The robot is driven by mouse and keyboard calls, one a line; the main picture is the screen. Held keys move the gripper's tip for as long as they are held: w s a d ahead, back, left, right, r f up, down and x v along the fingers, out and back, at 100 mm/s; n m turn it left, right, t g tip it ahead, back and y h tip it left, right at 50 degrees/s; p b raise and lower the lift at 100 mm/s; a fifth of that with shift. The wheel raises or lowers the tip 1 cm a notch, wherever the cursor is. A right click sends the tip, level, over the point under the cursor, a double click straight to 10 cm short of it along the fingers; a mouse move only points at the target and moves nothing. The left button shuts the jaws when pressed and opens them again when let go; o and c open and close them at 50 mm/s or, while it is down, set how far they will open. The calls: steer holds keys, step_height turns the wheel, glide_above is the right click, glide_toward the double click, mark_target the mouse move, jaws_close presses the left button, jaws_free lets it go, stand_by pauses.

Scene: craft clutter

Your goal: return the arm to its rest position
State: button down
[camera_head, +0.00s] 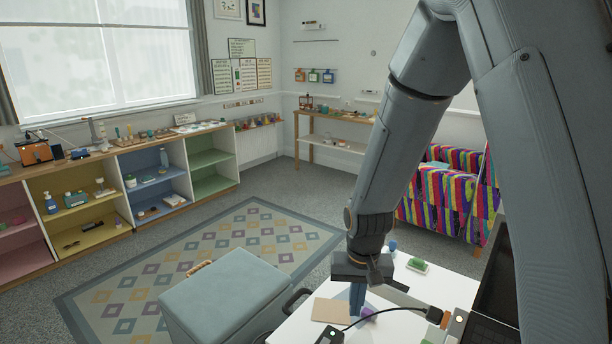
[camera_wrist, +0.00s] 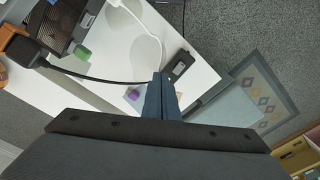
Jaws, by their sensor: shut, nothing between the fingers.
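My arm reaches down from the upper right in the head view, and my gripper (camera_head: 357,299) hangs over the white table (camera_head: 290,331). In the wrist view my gripper (camera_wrist: 161,82) points at the table, with its two blue fingers together and nothing between them. A purple object (camera_head: 367,313) is beside the fingers in the head view. It also shows left of the fingers in the wrist view (camera_wrist: 133,94). I cannot tell how high the fingertips are above the table.
On the table are a brown board (camera_head: 331,310), a green-topped item (camera_head: 418,265), a black device with a cable (camera_head: 330,337) and a dark screen (camera_head: 497,285). A grey ottoman (camera_head: 225,290) stands left of the table on a patterned rug (camera_head: 140,290). Shelves (camera_head: 150,185) line the window wall.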

steer(key=s+d+r+n, duration=0.1)
steer(key=s+d+r, duration=0.6)
steer(key=s+r, duration=0.2)
steer(key=shift+s+d+r+t, duration=0.2)
steer(key=shift+s+d+t, duration=0.2)
steer(key=shift+s, duration=0.7)
